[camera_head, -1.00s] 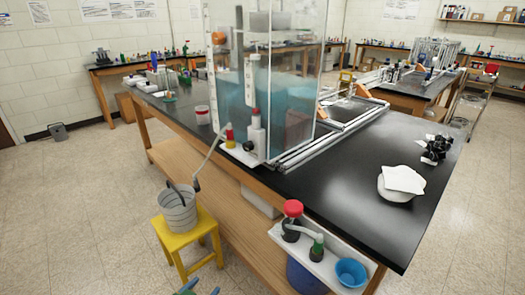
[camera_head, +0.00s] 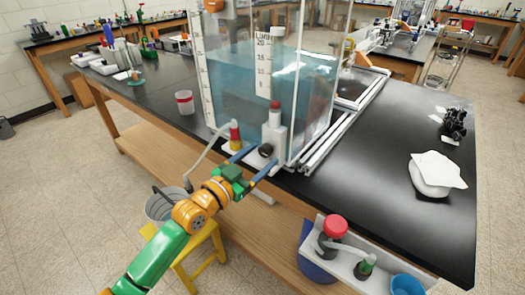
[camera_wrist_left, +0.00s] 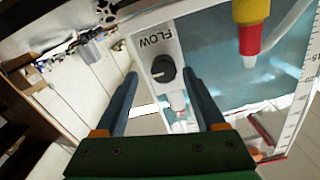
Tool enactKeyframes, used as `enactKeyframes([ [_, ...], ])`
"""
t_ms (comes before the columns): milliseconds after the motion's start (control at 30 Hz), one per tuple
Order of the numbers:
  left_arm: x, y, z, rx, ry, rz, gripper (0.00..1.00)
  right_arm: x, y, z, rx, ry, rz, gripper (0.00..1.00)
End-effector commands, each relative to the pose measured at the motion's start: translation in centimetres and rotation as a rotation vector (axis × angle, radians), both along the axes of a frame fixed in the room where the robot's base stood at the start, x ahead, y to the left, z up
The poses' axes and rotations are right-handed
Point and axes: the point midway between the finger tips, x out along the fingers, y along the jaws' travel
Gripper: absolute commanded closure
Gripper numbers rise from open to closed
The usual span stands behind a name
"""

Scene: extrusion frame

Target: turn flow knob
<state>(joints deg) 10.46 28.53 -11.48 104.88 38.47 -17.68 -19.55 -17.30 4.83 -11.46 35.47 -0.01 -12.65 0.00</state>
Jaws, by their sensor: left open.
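The flow knob is a black round knob (camera_wrist_left: 163,69) with a light pointer mark, on a white panel labelled FLOW. In the head view the knob (camera_head: 266,150) sits low on the white block at the front of the clear water tank (camera_head: 235,85). My left gripper (camera_head: 256,166) is open at the tank's front, its two blue fingers apart and pointing at the tank. In the left wrist view the open fingers (camera_wrist_left: 160,78) frame the knob, which shows in the gap between them. I cannot tell whether they touch it. My right gripper is not in view.
A red and yellow spout (camera_head: 235,136) with a grey hose stands just left of the knob. A metal bucket (camera_head: 160,205) is on a yellow stool (camera_head: 193,250). A white shelf (camera_head: 345,262) holds a red-capped bottle (camera_head: 335,227).

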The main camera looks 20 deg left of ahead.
Motion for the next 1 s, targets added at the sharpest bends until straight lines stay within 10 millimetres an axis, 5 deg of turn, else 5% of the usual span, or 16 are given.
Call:
enactKeyframes([
  [367, 1.49, -0.58, -0.09, 0.001, 0.001, -0.001, 0.29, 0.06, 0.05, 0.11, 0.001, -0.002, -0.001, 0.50],
  [400, 1.49, -0.57, -0.10, 0.000, 0.001, -0.001, 0.31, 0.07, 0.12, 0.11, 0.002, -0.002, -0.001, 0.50],
  [667, 1.47, -0.56, -0.11, 0.001, 0.002, -0.001, 1.00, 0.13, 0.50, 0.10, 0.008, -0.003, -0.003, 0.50],
  [1000, 1.47, -0.56, -0.15, -0.038, 0.019, 0.000, 1.00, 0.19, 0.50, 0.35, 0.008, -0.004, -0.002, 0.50],
])
